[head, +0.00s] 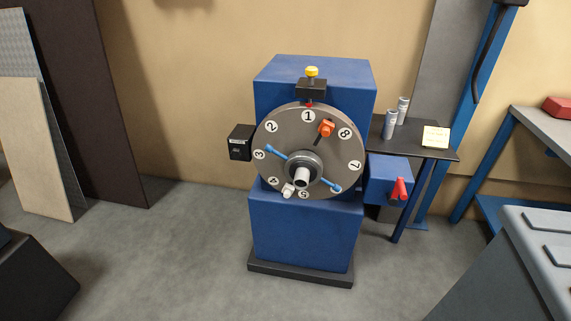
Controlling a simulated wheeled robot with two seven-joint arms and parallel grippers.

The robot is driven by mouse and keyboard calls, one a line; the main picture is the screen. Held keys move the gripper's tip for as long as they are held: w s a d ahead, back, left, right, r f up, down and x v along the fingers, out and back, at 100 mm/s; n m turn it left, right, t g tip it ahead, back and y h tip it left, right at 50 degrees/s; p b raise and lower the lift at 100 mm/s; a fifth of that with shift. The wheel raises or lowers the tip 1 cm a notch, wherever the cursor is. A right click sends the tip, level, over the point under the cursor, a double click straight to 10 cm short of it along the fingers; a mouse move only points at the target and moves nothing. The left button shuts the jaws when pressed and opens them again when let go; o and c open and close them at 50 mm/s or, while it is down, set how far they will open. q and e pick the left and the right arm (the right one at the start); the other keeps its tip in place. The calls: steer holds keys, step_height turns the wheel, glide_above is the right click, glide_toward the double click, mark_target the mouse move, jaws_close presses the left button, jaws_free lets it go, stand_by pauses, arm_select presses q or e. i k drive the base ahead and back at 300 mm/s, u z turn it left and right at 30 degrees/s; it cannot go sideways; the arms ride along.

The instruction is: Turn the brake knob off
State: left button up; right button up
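A blue machine (302,235) stands in the middle with a large grey disc (285,135) on its front, numbered around its rim, with 1 at the top. A red knob (398,189) with a lever shape sticks out of a small blue box (385,168) on the machine's right side, tilted a little to the right. A yellow knob (312,72) sits on a black block above the disc. I cannot read a label telling which is the brake knob. Neither of my grippers is in view.
A black shelf (440,152) with two cans and a yellow note stands right. Grey cabinet (520,265) lower right. The floor in front is clear.

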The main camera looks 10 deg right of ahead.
mark_target(237, 153)
steer(key=k, duration=0.65)
steer(key=z, duration=0.55)
steer(key=i, duration=0.6)
steer(key=z, duration=0.45)
steer(key=i, duration=0.75)
steer(key=u, duration=0.15)
